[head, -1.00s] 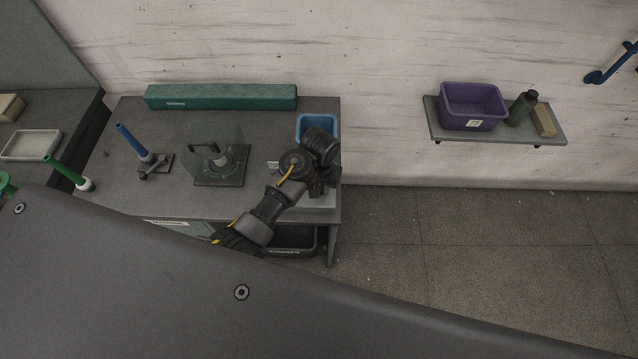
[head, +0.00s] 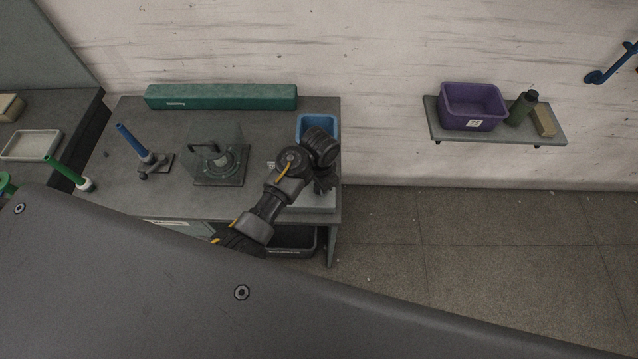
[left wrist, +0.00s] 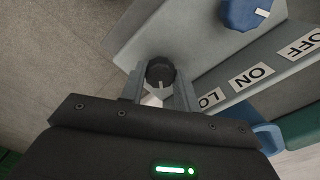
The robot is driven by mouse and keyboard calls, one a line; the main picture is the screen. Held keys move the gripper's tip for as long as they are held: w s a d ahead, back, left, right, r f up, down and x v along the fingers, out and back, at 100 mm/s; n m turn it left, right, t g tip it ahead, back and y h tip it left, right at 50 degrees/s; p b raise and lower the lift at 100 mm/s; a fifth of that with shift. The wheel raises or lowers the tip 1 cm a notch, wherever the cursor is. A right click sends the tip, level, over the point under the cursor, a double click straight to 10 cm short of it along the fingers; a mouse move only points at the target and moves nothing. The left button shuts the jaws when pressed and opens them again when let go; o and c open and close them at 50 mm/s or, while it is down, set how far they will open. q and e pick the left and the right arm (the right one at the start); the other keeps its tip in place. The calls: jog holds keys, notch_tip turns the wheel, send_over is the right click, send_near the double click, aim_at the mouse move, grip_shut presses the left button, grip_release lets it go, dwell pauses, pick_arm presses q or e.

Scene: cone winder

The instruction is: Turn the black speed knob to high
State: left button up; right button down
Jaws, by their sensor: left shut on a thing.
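The black speed knob (left wrist: 160,71) is on the grey control box (left wrist: 190,50), between the two fingers of my left gripper (left wrist: 160,84) in the left wrist view. The gripper is shut on it. A pale mark on the knob points toward my gripper body. A LO label (left wrist: 208,100) is beside the right finger, and a white patch is partly hidden between the fingers. In the head view my left gripper (head: 323,186) is over the box (head: 318,203) at the table's right end, and my arm hides the knob. My right gripper is not in view.
A blue knob (left wrist: 243,12) with ON and OFF labels is close by on the same box. A blue bin (head: 318,123) stands behind my wrist. A clear-shielded device (head: 217,165) and a blue cone holder (head: 133,142) are to the left.

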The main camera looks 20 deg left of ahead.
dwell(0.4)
pick_arm(q)
jog(key=o, duration=1)
jog(key=shift+c, duration=0.2)
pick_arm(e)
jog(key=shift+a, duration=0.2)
